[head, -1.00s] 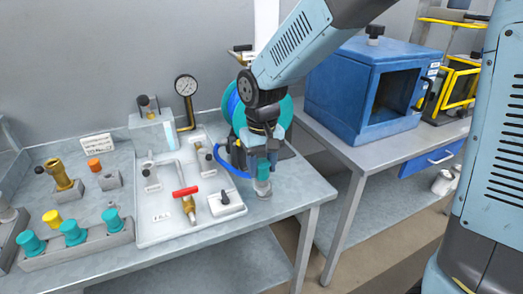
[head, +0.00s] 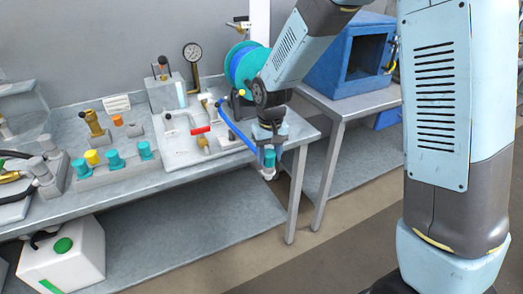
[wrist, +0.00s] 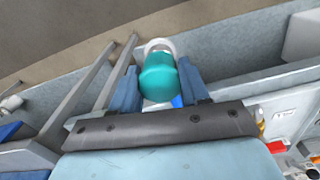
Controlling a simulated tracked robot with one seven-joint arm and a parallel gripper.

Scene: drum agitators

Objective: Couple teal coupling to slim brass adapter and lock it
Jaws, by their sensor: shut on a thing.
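My gripper (head: 269,148) is shut on the teal coupling (head: 269,158), which hangs roughly upright with a pale end below, by the table's front right corner. In the wrist view the teal coupling (wrist: 158,78) sits between my two blue fingers, with a pale ring at its far end. A blue hose (head: 235,128) runs from the reel towards it. A brass fitting (head: 203,144) stands by a red handle on the white panel, left of my gripper. A thicker brass fitting (head: 93,122) stands farther left. I cannot tell surely which is the slim adapter.
A rack (head: 112,174) with teal and yellow caps lies at the table's front left. A pressure gauge (head: 192,53) and a hose reel (head: 245,68) stand at the back. A blue box (head: 345,55) is on the right-hand table. The floor in front is clear.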

